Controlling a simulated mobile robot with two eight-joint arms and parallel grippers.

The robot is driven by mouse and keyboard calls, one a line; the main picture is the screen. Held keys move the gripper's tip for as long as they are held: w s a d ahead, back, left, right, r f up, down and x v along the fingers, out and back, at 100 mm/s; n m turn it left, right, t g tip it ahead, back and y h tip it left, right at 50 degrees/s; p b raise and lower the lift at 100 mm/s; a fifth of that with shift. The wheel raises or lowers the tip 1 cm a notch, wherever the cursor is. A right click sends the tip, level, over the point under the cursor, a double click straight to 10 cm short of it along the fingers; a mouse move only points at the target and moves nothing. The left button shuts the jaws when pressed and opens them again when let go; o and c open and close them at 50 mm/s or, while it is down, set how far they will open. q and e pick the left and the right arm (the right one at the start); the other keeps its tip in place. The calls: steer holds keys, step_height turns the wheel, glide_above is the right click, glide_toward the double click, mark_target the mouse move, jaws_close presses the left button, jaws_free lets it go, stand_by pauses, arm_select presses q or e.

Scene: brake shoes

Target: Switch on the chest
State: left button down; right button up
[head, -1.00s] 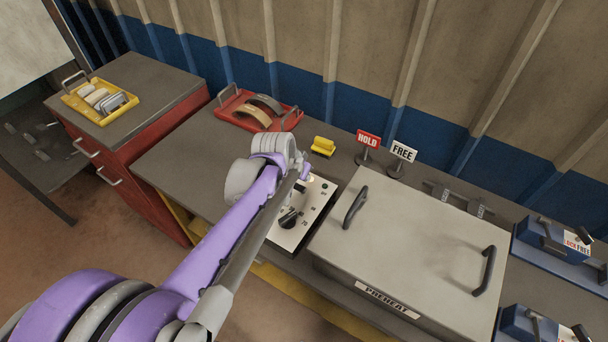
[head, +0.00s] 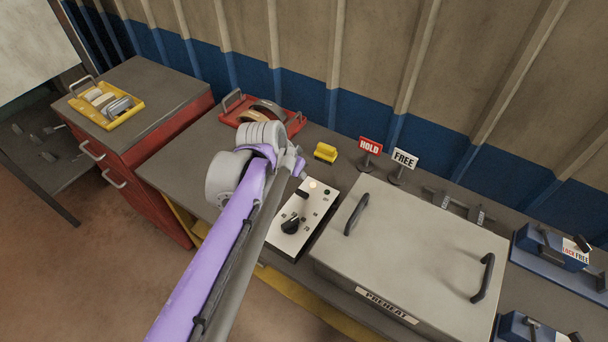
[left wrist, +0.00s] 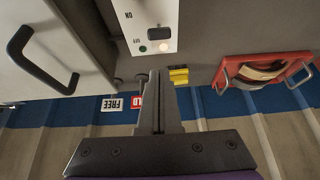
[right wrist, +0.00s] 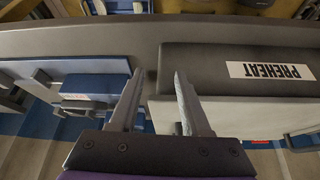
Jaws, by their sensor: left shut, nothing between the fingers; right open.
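The chest (head: 410,240) is a grey box with two dark handles and a PREHEAT label, its lid shut. Left of it is the white control panel (head: 304,222) with a black dial (head: 291,225). The black switch (left wrist: 158,33) sits between ON and OFF marks in the left wrist view. Beside it a pale lamp (left wrist: 163,47) looks lit and a green lamp (left wrist: 143,49) looks dark. My left gripper (left wrist: 158,74) is shut and empty, apart from the switch. My right gripper (right wrist: 161,73) is open and empty near the chest's PREHEAT face.
A red tray (head: 291,127) with brake shoes, a yellow block (head: 325,152), and HOLD (head: 370,145) and FREE (head: 404,159) signs stand along the back. Blue fixtures (head: 553,247) are at right. A yellow tray (head: 78,106) sits on the red cabinet (head: 150,170).

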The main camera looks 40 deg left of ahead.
arm_select(q)
steer(key=shift+v, duration=1.65)
steer(key=shift+f, duration=0.1)
